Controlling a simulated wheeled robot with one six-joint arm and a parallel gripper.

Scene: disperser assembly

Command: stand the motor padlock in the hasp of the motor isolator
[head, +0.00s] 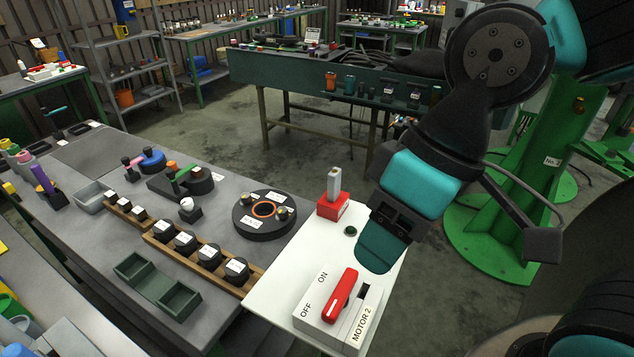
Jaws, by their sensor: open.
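The motor isolator (316,312) is a pale box marked ON, OFF and MOTOR 2, on the white board at the table's right end. Its red handle (341,296) lies slanted across the top. A dark slot (362,298) beside the handle looks like the hasp, and nothing shows in it. A red block (332,208) with a white label and an upright grey piece (334,183) stands at the board's far edge; it looks like the padlock. My gripper (378,264) is open and points down above the board, between block and isolator, apart from both. Its fingertips are partly hidden.
A small dark green button (350,230) sits on the board near the red block. A round black holder (263,216), a wooden rack (196,262) of black weights and a green tray (157,287) stand left. The board's middle is mostly clear.

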